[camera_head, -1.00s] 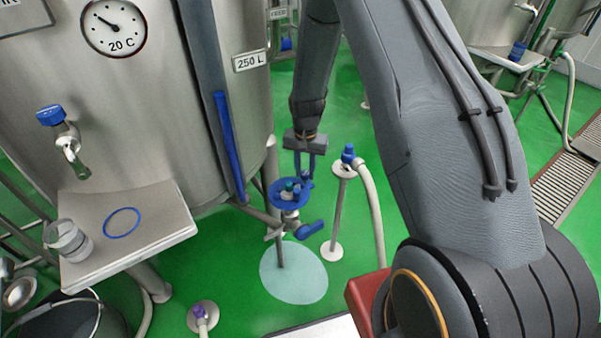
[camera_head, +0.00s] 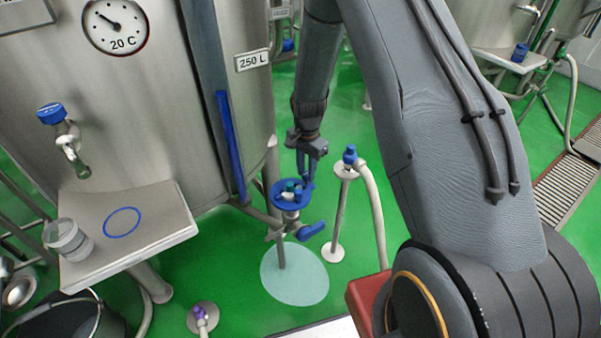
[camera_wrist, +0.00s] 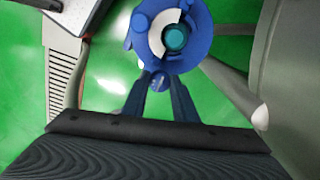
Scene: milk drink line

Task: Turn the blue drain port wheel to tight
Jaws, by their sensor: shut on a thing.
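The blue drain port wheel (camera_head: 279,197) sits on top of a valve at the foot of the steel tank. In the wrist view the wheel (camera_wrist: 194,55) shows a teal centre with a part white, part dark ring around it. A small blue knob (camera_wrist: 159,80) sticks out at the wheel's rim. My gripper (camera_head: 308,182) reaches down to the wheel's right side. In the wrist view its two fingers (camera_wrist: 160,88) are shut on this knob, one on each side. The fingers partly hide the knob.
A blue lever (camera_head: 310,230) sticks out below the wheel. A post with a blue-topped fitting (camera_head: 349,156) and a pale hose stands close on the right. The tank (camera_head: 150,110) is close on the left. A pale round patch (camera_head: 295,275) marks the green floor.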

